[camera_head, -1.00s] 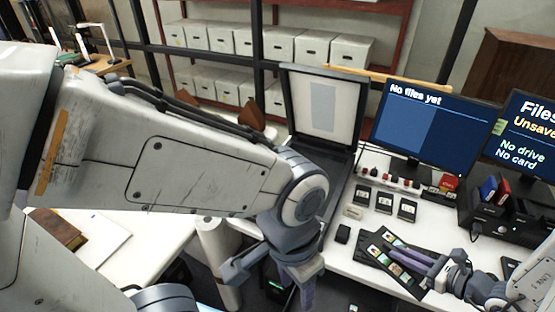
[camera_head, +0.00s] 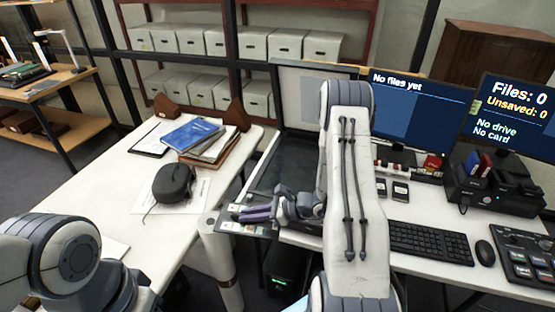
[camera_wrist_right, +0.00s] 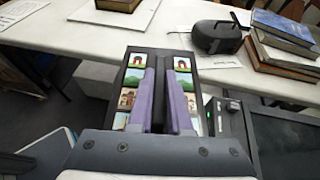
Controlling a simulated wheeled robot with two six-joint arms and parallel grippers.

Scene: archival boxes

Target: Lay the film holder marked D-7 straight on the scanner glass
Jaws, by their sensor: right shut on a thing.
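My right gripper (camera_head: 245,213), with purple fingers, is shut on a dark film holder (camera_head: 226,226) with small colour pictures. In the right wrist view the holder (camera_wrist_right: 133,78) shows pictures on both sides of the fingers (camera_wrist_right: 158,92). No D-7 mark is readable. The flatbed scanner stands open, its lid (camera_head: 301,98) raised. Its dark glass (camera_head: 285,165) is partly hidden by my right arm. The holder is near the scanner's front left corner, apparently above the floor gap. My left arm is at lower left; its gripper is out of view.
A white side table (camera_head: 120,190) holds a black case (camera_head: 174,181), books (camera_head: 210,145) and papers. A white roll (camera_head: 217,265) stands in the gap. Right of my arm are film holders (camera_head: 400,190), a keyboard (camera_head: 430,242), mouse (camera_head: 485,252) and monitors (camera_head: 420,110).

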